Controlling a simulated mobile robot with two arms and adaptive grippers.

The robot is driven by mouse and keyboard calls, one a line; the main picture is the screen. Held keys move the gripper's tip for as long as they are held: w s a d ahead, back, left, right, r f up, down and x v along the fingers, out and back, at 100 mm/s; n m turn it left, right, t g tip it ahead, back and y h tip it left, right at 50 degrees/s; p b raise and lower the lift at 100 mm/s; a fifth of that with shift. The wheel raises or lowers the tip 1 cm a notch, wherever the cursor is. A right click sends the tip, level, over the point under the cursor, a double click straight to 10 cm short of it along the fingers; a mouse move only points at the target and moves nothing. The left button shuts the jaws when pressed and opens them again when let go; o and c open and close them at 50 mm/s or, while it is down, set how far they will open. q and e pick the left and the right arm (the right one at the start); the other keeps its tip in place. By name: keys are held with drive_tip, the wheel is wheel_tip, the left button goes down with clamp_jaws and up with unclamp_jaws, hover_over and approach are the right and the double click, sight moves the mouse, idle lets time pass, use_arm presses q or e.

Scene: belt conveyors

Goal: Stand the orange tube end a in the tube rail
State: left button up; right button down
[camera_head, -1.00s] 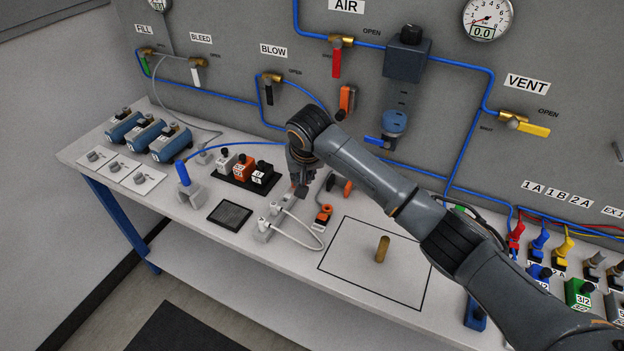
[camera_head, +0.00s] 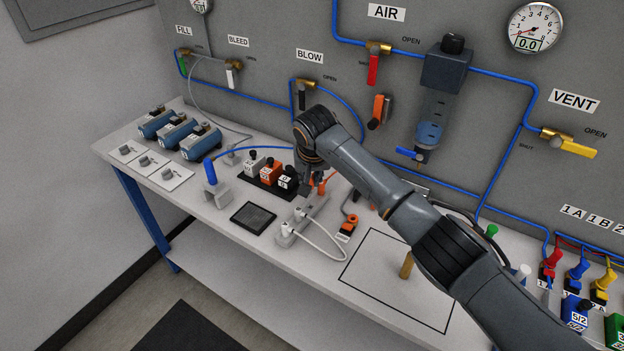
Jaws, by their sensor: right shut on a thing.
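My right gripper (camera_head: 314,193) reaches down over the back end of the pale grey tube rail (camera_head: 309,211). It is shut on the orange tube end, of which a small orange part (camera_head: 324,183) shows beside the fingers. The fingers hide the rest, and I cannot tell whether it is seated in the rail or which end is held. White tube ends (camera_head: 290,228) stand in the front part of the rail, with a white tube looping to the right. My left gripper is not in view.
Black, orange and white blocks sit on a dark tray (camera_head: 268,185) left of the gripper. A black-and-orange piece (camera_head: 347,226) lies right of the rail. A brass cylinder (camera_head: 406,266) stands in the outlined square. A dark mesh pad (camera_head: 253,218) lies in front.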

drive_tip(key=shift+f, duration=0.1)
drive_tip(key=b, duration=0.1)
hover_over(310, 202)
drive_tip(key=s, duration=0.2)
drive_tip(key=shift+w+f, duration=0.15)
drive_tip(key=shift+f, duration=0.9)
drive_tip(key=shift+w+f, duration=0.1)
drive_tip(key=shift+f, duration=0.95)
drive_tip(key=shift+p, duration=0.4)
drive_tip(key=shift+d+p, duration=0.1)
drive_tip(key=shift+p, duration=0.2)
drive_tip(key=shift+f, duration=1.05)
idle(0.6)
drive_tip(key=c, duration=0.8)
unclamp_jaws()
